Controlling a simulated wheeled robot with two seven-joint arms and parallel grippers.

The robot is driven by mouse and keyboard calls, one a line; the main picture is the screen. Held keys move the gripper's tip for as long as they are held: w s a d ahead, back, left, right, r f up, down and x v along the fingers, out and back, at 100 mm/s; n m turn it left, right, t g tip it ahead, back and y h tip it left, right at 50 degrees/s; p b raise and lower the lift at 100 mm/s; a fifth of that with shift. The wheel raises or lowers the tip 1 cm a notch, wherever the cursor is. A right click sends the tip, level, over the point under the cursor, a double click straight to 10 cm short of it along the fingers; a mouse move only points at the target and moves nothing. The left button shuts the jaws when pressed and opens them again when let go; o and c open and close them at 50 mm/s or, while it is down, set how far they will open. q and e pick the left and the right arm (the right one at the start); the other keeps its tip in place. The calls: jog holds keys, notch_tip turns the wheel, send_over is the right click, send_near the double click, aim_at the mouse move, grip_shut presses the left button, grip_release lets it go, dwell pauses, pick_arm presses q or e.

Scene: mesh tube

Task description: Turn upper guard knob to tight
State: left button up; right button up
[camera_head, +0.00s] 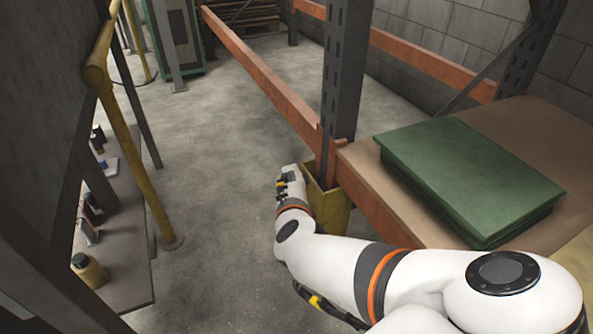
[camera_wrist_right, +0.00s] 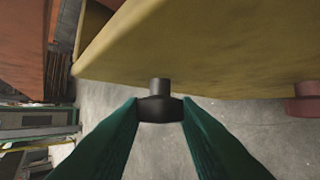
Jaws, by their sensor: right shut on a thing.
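The yellow guard (camera_head: 330,212) stands around the foot of the grey rack upright (camera_head: 345,90) in the head view. It fills the top of the right wrist view as a yellow face (camera_wrist_right: 190,50). A dark knob (camera_wrist_right: 160,86) on a short stem sticks out from its edge. My right gripper (camera_wrist_right: 160,110) has its green fingers on both sides of the dark knob's wide head and is shut on it. A reddish knob (camera_wrist_right: 304,106) shows at the right edge, apart from the fingers. In the head view my right arm hides the fingers and knobs. My left gripper is out of view.
An orange beam (camera_head: 375,205) and a shelf board with a stack of green sheets (camera_head: 470,175) lie beside my right arm. A yellow rail (camera_head: 135,150) and a bench with bottles (camera_head: 125,265) stand at the left. The floor between is clear.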

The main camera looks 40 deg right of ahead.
jog(key=shift+s+f+t+h, duration=0.15)
jog(key=shift+f+t+h, duration=0.15)
jog(key=shift+t, duration=0.5)
jog(key=shift+r, duration=0.1)
jog(key=o, duration=1)
jog(key=shift+m, duration=0.3)
jog(key=shift+a+r+p, duration=0.1)
jog(key=shift+p, duration=0.25)
